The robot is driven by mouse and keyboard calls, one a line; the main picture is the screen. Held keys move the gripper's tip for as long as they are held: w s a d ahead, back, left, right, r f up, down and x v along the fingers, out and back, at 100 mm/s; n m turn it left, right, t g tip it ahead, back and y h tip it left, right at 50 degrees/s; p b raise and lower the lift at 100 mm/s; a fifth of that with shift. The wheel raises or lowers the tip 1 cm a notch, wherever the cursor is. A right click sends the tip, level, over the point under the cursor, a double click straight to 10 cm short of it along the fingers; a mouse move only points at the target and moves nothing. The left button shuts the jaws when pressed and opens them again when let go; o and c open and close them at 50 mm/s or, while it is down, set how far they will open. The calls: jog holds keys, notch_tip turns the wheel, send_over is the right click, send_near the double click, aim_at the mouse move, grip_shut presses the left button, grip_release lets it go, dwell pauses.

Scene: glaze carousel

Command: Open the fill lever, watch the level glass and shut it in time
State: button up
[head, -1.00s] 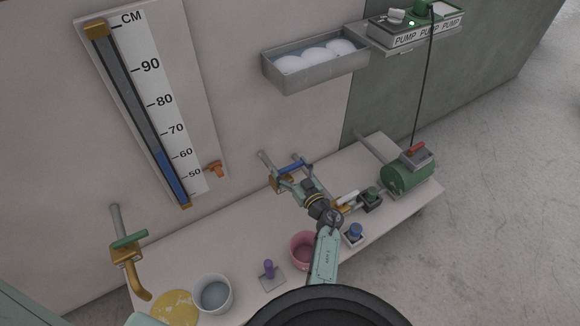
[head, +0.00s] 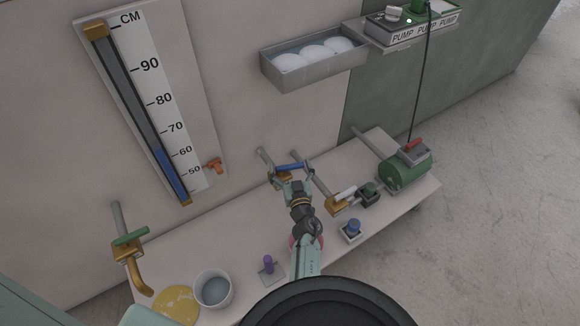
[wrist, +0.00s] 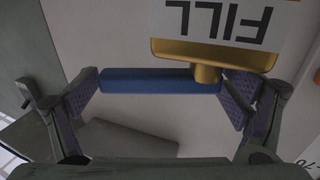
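The fill lever is a blue bar (head: 291,167) on a brass tap at the wall, at the back of the bench. An orange pointer (head: 214,166) sits at the scale's right edge, near 50.
A green-handled tap (head: 130,240) stands at left, above a yellow disc (head: 175,306) and a white bucket (head: 213,290). A grey tray (head: 314,66) hangs above.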

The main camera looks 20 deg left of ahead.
jog(key=shift+o, duration=0.4)
jog(key=shift+s, duration=0.15)
jog(key=v, duration=0.7)
jog(key=shift+s+d, duration=0.1)
jog(key=shift+d, duration=0.05)
dwell(6.6)
